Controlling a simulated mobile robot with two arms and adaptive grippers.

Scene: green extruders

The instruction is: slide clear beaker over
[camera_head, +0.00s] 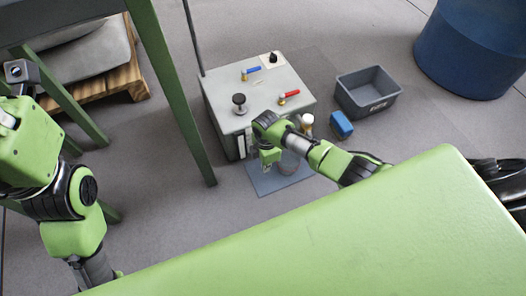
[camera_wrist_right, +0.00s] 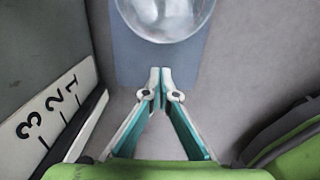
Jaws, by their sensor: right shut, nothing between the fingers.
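The clear beaker (camera_wrist_right: 165,14) shows at the top of the right wrist view, standing on a blue-grey mat (camera_wrist_right: 130,65). In the head view the beaker (camera_head: 289,163) is partly hidden behind my right arm, on the same mat (camera_head: 268,186). My right gripper (camera_wrist_right: 160,76) is shut and empty, its fingertips together just short of the beaker with a small gap between in the picture. In the head view the right gripper (camera_head: 268,158) hangs beside the grey box, left of the beaker. My left arm is at the left, but its gripper does not show.
A grey box (camera_head: 225,110) with a black knob and red and blue valve handles stands behind the mat. A white number scale (camera_wrist_right: 50,110) is at the left in the wrist view. A grey bin (camera_head: 368,92), blue object (camera_head: 341,125) and blue drum (camera_head: 470,50) stand right.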

